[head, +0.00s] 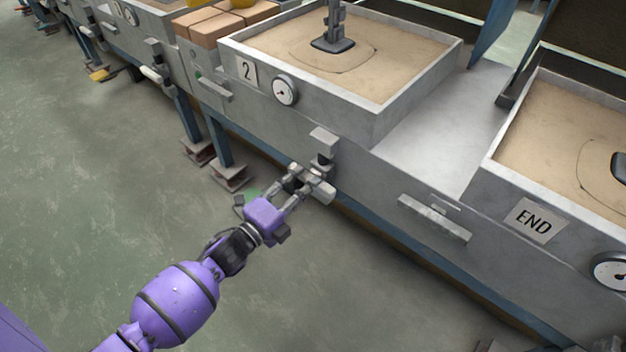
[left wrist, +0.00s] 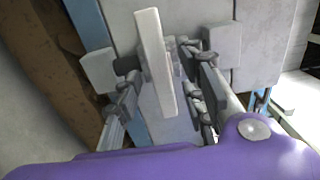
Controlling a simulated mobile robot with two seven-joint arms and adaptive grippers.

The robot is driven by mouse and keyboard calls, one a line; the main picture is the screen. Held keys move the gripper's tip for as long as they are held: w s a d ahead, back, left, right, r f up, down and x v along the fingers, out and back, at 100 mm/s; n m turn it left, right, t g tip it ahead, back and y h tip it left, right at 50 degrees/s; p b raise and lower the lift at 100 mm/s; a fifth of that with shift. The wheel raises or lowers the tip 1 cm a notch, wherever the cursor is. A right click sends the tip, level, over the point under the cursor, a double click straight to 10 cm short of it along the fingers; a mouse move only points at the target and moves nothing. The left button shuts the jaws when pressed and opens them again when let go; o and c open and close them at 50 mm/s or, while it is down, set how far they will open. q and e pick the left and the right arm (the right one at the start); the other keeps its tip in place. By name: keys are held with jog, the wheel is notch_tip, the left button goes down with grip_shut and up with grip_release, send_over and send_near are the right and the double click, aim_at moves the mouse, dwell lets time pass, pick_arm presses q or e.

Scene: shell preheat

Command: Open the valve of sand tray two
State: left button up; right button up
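Sand tray two (head: 378,108) has a "2" plate (head: 246,71) and a round gauge (head: 285,90) on its front. Below it, the valve's pale lever (head: 323,191) stands out from the bench front, beneath a small grey block (head: 323,138). My left gripper (head: 305,181) is at the lever. In the left wrist view the lever (left wrist: 156,62) lies between the spread fingers of my left gripper (left wrist: 165,85), with gaps visible on both sides. Part of the valve body is hidden behind the lever and fingers. My right gripper is not in view.
The END tray (head: 533,220) with its own gauge (head: 611,271) stands to the right. A handle-like bar (head: 435,218) juts from the bench front between the trays. The green floor (head: 90,190) at left is clear.

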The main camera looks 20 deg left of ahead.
pick_arm(q)
jog(key=shift+x, duration=1.65)
jog(key=shift+c, duration=0.5)
grip_shut()
